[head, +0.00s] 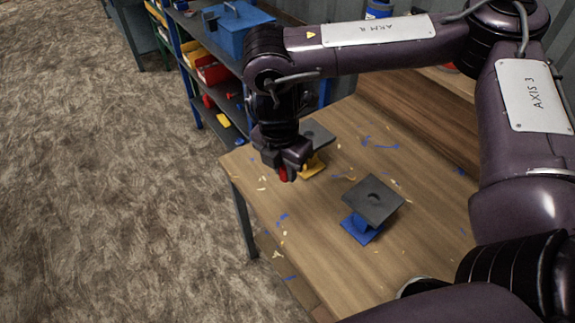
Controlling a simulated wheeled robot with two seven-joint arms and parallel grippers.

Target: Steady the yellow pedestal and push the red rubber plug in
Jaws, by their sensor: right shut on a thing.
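The yellow pedestal (313,168) stands near the table's left edge, with a dark square plate (319,134) on top. My right arm's links and gripper partly cover it. My right gripper (284,174) points down just left of the yellow pedestal, near the table's left edge. It is shut on the red rubber plug (283,174), of which only a small part shows between the fingers. I cannot tell whether gripper and pedestal touch. My left gripper is not in view.
A blue pedestal (362,228) with a dark, dimpled square plate (373,199) stands on the wooden table (300,240). Blue and yellow scraps lie scattered around. Behind is a shelf rack with a blue toolbox (232,28) and red bins (213,73). Open floor (100,180) lies left.

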